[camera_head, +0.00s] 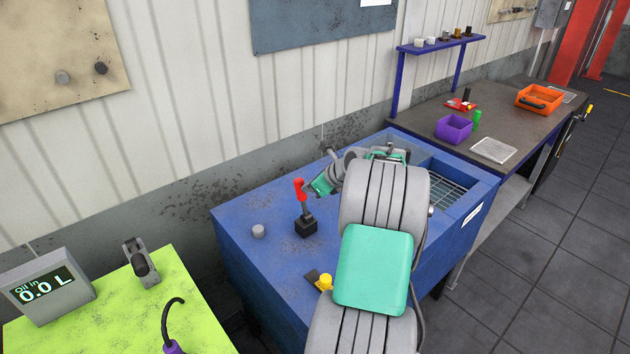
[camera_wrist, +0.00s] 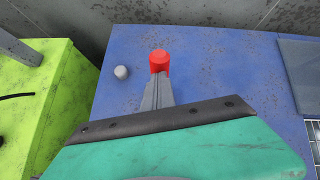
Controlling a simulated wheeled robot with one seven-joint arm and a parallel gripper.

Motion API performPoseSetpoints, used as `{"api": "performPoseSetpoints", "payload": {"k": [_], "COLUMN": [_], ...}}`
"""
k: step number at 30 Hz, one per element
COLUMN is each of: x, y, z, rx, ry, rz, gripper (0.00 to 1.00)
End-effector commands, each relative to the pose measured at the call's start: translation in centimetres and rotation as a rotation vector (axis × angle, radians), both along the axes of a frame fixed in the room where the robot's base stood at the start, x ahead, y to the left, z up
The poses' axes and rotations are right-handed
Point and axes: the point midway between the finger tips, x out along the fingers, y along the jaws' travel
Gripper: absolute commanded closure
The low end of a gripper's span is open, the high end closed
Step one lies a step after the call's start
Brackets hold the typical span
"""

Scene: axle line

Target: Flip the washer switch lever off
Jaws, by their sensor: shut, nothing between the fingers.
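The washer switch lever is a dark stick with a red handle (camera_head: 299,189) on a black base (camera_head: 305,224), standing nearly upright on the blue washer's top (camera_head: 270,275). Its red end also shows in the wrist view (camera_wrist: 159,61), straight beyond the fingers. My gripper (camera_head: 315,188) is shut and empty, just right of the red handle in the head view. In the wrist view the shut grey fingers (camera_wrist: 158,82) point at the red end and overlap its lower edge. I cannot tell whether they touch it. The lever's stick and base are hidden there.
A grey round knob (camera_head: 258,231) is left of the lever, and a yellow knob (camera_head: 325,282) is nearer the front. The wall is close behind the washer. A lime-green table (camera_head: 110,325) with a display (camera_head: 45,287) stands at left. A grated basin (camera_head: 450,188) is at right.

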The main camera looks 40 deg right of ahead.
Motion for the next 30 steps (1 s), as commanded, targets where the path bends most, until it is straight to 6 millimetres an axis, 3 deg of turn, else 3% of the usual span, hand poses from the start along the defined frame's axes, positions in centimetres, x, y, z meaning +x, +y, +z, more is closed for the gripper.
{"api": "performPoseSetpoints", "payload": {"k": [15,30], "x": [2.0,2.4], "y": [-0.3,0.0], "z": [0.6,0.8], "rx": [-0.009,-0.011], "ry": [-0.011,-0.013], "rz": [-0.002,0.006], "gripper": [1.00,1.00]}}
